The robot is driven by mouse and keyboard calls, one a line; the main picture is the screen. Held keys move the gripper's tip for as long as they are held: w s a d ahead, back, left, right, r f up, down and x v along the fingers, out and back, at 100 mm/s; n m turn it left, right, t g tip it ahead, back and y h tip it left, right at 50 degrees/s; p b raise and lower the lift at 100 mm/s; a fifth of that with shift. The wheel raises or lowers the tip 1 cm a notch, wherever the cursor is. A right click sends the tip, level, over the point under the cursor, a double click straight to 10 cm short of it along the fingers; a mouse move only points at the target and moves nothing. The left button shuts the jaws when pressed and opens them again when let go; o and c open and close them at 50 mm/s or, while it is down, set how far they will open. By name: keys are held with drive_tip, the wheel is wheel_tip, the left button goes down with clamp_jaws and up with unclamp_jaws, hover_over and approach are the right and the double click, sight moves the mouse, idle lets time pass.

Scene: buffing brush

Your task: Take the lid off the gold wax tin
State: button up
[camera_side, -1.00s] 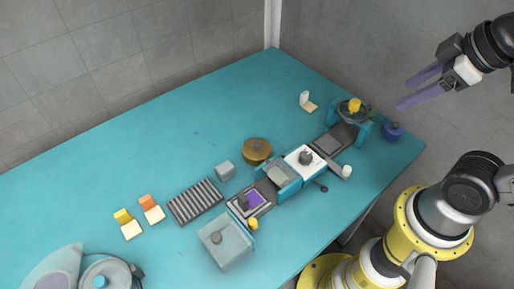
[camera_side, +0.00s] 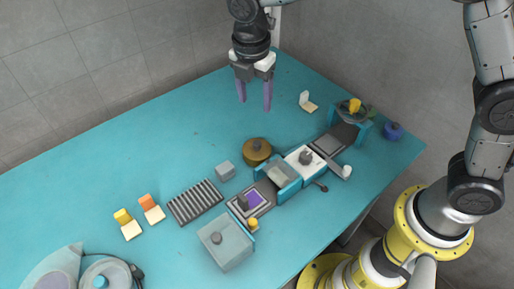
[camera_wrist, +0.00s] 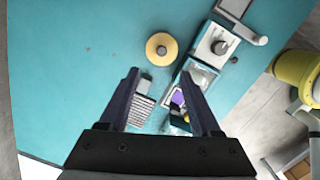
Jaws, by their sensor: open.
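The gold wax tin (camera_side: 257,152) stands on the teal table, round and brownish gold, with a knob on top. Its lid appears to be on. The tin also shows in the wrist view (camera_wrist: 161,47), ahead of my fingers and near the upper middle. My gripper (camera_side: 255,106) is open and empty, with its purple fingers pointing down. It is above the table and apart from the tin, which shows just below the fingers in the side view. Both dark fingers also show in the wrist view (camera_wrist: 164,78).
A white-and-teal station (camera_side: 304,158) with a knob stands close right of the tin. A small grey box (camera_side: 225,171) and a ribbed grey rack (camera_side: 195,201) lie to its left. A grey-lidded box (camera_side: 225,243) stands in front.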

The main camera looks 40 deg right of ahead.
sight(257, 143)
drive_tip(key=f, duration=1.5)
drive_tip(key=shift+w+d, duration=0.15)
drive_tip(key=shift+d, duration=0.25)
clamp_jaws()
